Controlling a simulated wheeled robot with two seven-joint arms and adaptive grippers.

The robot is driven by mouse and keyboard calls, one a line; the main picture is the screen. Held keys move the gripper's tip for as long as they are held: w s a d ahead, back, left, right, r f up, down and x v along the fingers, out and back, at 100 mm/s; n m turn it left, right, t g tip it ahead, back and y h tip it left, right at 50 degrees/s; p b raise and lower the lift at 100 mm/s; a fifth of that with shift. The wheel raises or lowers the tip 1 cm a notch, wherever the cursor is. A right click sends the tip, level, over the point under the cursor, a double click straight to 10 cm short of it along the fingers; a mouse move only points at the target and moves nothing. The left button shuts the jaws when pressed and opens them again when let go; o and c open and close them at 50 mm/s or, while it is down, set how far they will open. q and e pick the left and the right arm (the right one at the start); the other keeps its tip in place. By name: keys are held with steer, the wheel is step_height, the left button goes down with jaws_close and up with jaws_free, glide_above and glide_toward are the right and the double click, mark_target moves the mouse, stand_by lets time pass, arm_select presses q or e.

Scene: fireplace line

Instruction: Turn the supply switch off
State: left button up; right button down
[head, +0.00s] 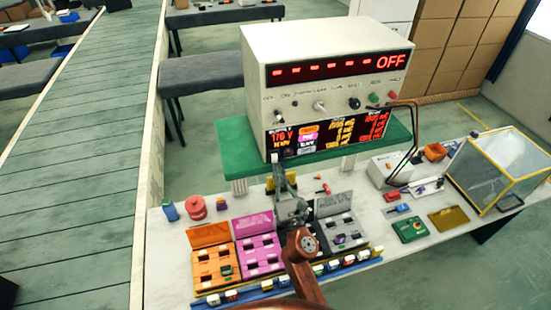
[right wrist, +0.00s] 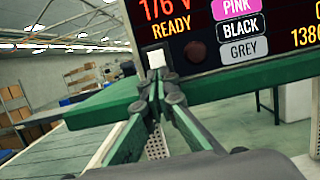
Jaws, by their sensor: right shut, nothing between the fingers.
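The supply unit (head: 320,50) is a large cream box whose upper red display (head: 391,62) reads OFF. A row of small knobs and toggles (head: 319,107) runs across its front; their labels are too small to read, so I cannot tell which is the supply switch. The lower screen (head: 335,132) shows a voltage, and READY is legible in the right wrist view (right wrist: 171,28). My right gripper (head: 280,170) is shut and empty, just below the screen's left end. In the right wrist view its fingertips (right wrist: 156,88) are just below a white square (right wrist: 157,59) and a dark red round part (right wrist: 196,54).
The unit stands on a green shelf (head: 238,150). Below it are orange (head: 213,262), magenta (head: 259,240) and grey (head: 345,238) trays on the white table. A yellow-framed clear box (head: 505,170) stands at right. A slatted conveyor (head: 85,150) runs along the left.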

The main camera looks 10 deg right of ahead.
steer(key=shift+w, duration=0.6)
stand_by(0.6)
steer(key=s, duration=0.6)
stand_by(0.5)
steer(key=v, duration=1.2)
